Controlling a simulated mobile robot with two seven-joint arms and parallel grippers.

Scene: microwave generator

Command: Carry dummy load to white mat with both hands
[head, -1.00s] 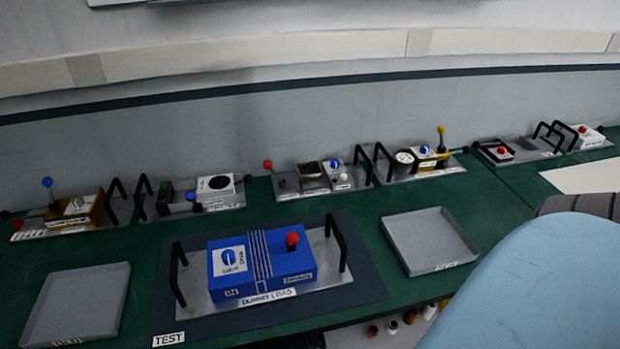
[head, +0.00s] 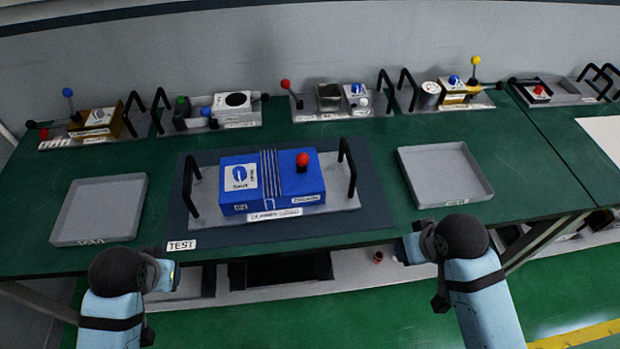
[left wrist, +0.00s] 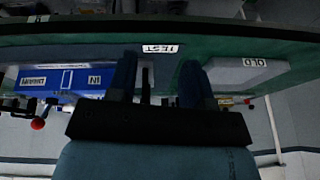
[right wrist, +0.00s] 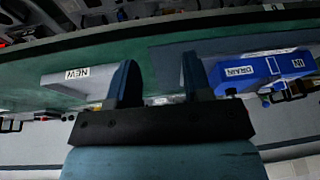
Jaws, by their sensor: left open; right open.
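The dummy load is a blue box (head: 271,181) with a red-knobbed lever, fixed on a grey plate with a black handle at each end. It sits on the dark TEST mat (head: 372,212) mid-table. A white mat (head: 606,138) shows partly at the right edge of the head view. My left gripper (head: 174,276) is open and empty in front of the table, below the TEST label. My right gripper (head: 398,247) is open and empty at the table's front edge, right of the dummy load. The blue box also shows in the left wrist view (left wrist: 66,80) and right wrist view (right wrist: 262,70).
A grey tray (head: 98,240) lies left of the dark mat and another grey tray (head: 468,200) lies right of it. Several handled devices line the wall, including one with a yellow knob (head: 452,92). Green table (head: 545,185) is bare between right tray and white mat.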

